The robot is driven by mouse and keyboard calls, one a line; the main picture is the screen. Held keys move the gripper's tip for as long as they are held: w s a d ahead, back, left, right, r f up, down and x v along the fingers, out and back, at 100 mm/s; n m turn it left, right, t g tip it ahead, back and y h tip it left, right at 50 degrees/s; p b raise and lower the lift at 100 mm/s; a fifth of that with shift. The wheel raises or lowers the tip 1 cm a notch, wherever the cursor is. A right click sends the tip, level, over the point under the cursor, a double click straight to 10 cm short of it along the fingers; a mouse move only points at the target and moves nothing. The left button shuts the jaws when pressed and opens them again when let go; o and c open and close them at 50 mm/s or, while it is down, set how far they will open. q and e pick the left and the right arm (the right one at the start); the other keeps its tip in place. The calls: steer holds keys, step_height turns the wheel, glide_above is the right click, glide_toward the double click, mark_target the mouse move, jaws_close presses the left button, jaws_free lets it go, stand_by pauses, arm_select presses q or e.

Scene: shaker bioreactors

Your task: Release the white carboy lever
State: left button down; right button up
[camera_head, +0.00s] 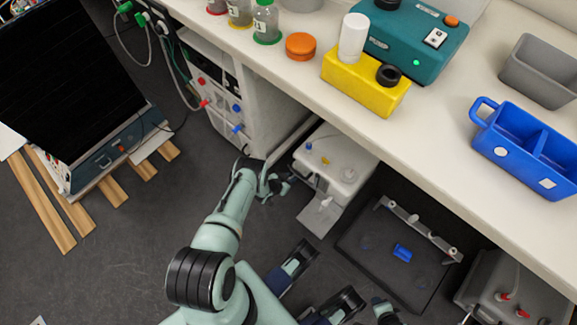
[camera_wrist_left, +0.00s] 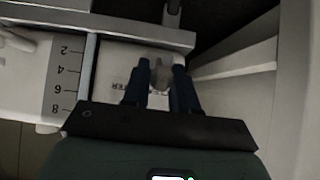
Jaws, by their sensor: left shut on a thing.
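The white carboy (camera_head: 345,160) stands low beneath the bench overhang, with a white tray-like part in front of it. My left gripper (camera_head: 276,184) is at its left side, small and partly hidden by my wrist. In the left wrist view, the carboy's white wall (camera_wrist_left: 62,70) carries a printed scale. My left gripper's dark fingers (camera_wrist_left: 161,88) are shut on a small greyish piece, the carboy lever (camera_wrist_left: 160,70), in front of that wall. The lever's full shape is hidden.
The white bench (camera_head: 440,125) overhangs the carboy and holds a yellow block (camera_head: 350,85), a teal device (camera_head: 425,40) and a blue bin (camera_head: 530,150). A black tray (camera_head: 355,265) lies right of the carboy.

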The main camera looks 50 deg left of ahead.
stand_by(0.4)
arm_select(q)
steer(key=c, duration=1)
jaws_free()
steer(key=shift+w, duration=0.1)
steer(key=p+v, duration=0.5)
steer(key=v, duration=0.8)
steer(key=shift+r+p, duration=0.25)
steer(key=shift+p, duration=0.15)
arm_select(e)
steer(key=s+a+r+g+y, duration=0.1)
steer(key=s+a+r+g, duration=0.1)
steer(key=s+a+r, duration=0.2)
steer(key=s+r, duration=0.2)
steer(key=s, duration=0.1)
steer(key=shift+s+a+r+n, duration=0.15)
steer(key=shift+s+r+n, duration=0.15)
steer(key=shift+r, duration=0.1)
arm_select(q)
steer(key=shift+d, duration=0.1)
